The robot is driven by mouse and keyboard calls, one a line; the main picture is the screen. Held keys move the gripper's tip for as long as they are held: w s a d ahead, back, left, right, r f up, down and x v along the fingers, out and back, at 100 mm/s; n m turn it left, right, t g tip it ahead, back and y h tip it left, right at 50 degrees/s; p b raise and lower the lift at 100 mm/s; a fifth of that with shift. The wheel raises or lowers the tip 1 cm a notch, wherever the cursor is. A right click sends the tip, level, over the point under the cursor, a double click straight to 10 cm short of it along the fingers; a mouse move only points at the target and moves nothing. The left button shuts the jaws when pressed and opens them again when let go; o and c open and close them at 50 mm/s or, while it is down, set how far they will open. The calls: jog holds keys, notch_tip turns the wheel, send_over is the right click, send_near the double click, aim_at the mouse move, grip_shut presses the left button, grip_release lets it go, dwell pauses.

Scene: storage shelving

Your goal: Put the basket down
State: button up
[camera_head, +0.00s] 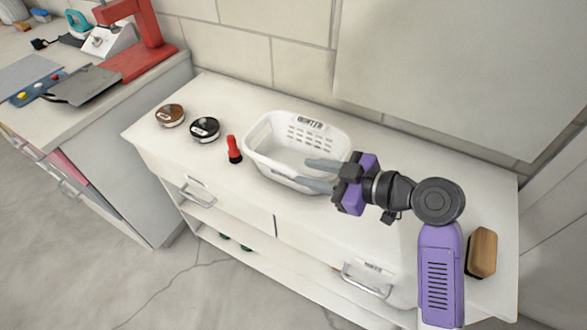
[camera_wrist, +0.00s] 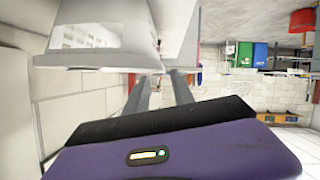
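The white basket (camera_head: 270,158), with dark lettering on its far wall, is upright over the middle of the white counter (camera_head: 375,225). I cannot tell whether its bottom touches the counter. My gripper (camera_head: 301,174) reaches in from the right. Its two grey fingers are partly apart at the basket's near right wall and appear shut on its rim. In the wrist view, the basket (camera_wrist: 90,62) fills the upper left, beyond the fingers (camera_wrist: 163,76). The exact contact at the fingertips is hidden.
Left of the basket are a red and black object (camera_head: 234,149), a black-lidded round tin (camera_head: 205,129) and a brown-lidded one (camera_head: 170,115). A wooden-backed brush (camera_head: 482,252) lies at the counter's right end. Walls stand behind. The counter's front is clear.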

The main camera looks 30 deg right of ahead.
jog(key=shift+v, duration=2.4)
